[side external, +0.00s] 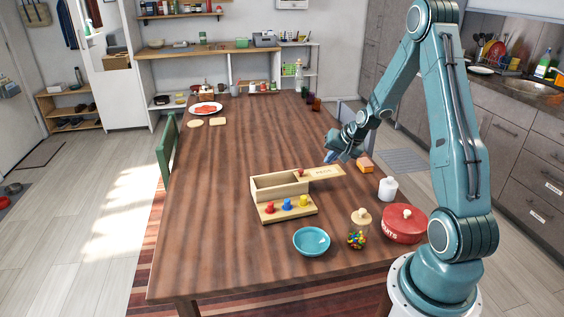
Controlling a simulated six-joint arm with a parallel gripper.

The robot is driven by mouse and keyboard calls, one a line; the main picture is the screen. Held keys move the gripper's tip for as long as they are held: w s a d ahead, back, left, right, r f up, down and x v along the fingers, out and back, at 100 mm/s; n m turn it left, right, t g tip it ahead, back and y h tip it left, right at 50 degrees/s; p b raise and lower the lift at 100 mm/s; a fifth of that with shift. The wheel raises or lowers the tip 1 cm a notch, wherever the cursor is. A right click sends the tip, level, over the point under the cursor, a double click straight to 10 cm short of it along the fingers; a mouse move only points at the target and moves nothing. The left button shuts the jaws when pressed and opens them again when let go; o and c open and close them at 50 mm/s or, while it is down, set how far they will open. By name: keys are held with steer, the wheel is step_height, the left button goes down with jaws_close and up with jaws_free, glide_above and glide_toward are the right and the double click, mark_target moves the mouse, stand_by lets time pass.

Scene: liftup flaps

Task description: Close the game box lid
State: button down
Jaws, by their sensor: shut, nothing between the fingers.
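The game box (264,194) is a light wooden box on the table, with its top open.
The table (205,220) is clear to the left.

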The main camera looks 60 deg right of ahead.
glide_toward(303, 175)
step_height(303, 175, down, 3)
steer(key=d, duration=0.2)
steer(key=shift+w+a+f, duration=0.2)
steer(key=shift+w+a, duration=0.05)
steer(key=shift+w, duration=0.2)
steer(key=shift+w+a+f, duration=0.1)
steer(key=shift+w+a, duration=0.2)
steer(key=shift+w, duration=0.4)
steer(key=shift+w+a, duration=0.1)
steer(key=w+a, duration=0.3)
steer(key=a, duration=0.1)
steer(key=w+a, duration=0.3)
steer(key=a, duration=0.1)
steer(key=w+a, duration=0.3)
steer(key=a, duration=0.1)
steer(key=shift+w, duration=0.35)
steer(key=shift+s+d, duration=0.1)
